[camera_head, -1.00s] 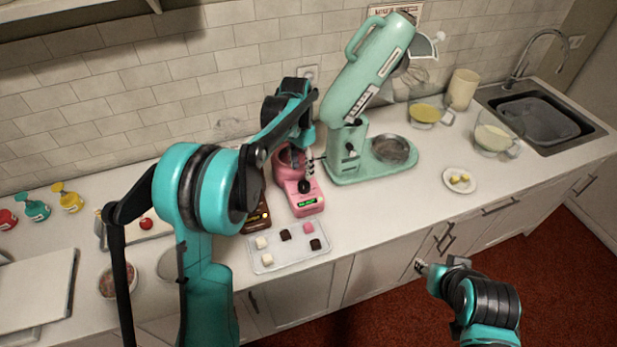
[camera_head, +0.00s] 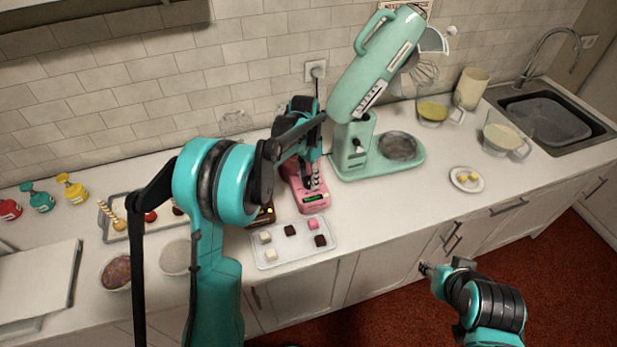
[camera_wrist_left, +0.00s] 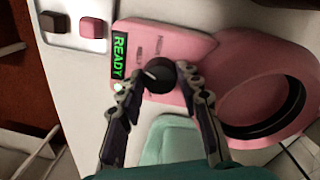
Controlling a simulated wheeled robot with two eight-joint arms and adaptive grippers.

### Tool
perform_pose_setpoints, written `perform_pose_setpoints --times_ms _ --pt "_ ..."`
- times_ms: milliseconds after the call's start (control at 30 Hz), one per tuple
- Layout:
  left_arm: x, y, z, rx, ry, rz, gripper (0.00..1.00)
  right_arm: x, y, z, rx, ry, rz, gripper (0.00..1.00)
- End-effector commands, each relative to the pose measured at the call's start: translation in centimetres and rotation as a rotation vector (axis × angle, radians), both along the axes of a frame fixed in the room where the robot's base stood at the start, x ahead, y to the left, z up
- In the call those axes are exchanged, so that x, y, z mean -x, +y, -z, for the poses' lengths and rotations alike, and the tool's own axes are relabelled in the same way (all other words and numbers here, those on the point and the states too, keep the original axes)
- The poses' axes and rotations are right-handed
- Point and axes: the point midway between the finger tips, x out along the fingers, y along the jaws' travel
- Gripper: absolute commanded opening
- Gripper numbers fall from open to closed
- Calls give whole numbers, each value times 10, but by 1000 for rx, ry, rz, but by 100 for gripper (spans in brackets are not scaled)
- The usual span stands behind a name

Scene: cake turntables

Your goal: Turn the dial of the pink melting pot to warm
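The pink melting pot (camera_head: 313,201) stands on the counter left of the mixer; its base and round bowl (camera_wrist_left: 255,113) show in the left wrist view. Its display (camera_wrist_left: 119,57) reads READY in green. The black dial (camera_wrist_left: 160,76) has a white pointer mark; the small labels beside it are hard to read. My left gripper (camera_head: 311,180) is down at the pot. In the wrist view its fingertips (camera_wrist_left: 161,82) lie on either side of the dial, very close; I cannot tell if they press on it. My right gripper (camera_head: 425,269) hangs low before the cabinets, away from the pot.
A green stand mixer (camera_head: 368,75) stands just right of the pot. A clear tray (camera_head: 290,253) with several chocolate pieces lies in front of it. Bowls, coloured bottles and a white board are on the left. The counter's front right is mostly clear.

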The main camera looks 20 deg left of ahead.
Motion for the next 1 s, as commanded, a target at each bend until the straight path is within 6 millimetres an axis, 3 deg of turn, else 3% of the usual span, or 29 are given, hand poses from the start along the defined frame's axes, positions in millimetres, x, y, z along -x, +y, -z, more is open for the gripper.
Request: perform_pose_setpoints --times_ms 467,1000 --pt "0 0 0 -1 0 -128 6 0 0 0 0 0 0 40" --pt "2 0 0 -1 -1 -590 6 0 0 0 0 0 0 40"
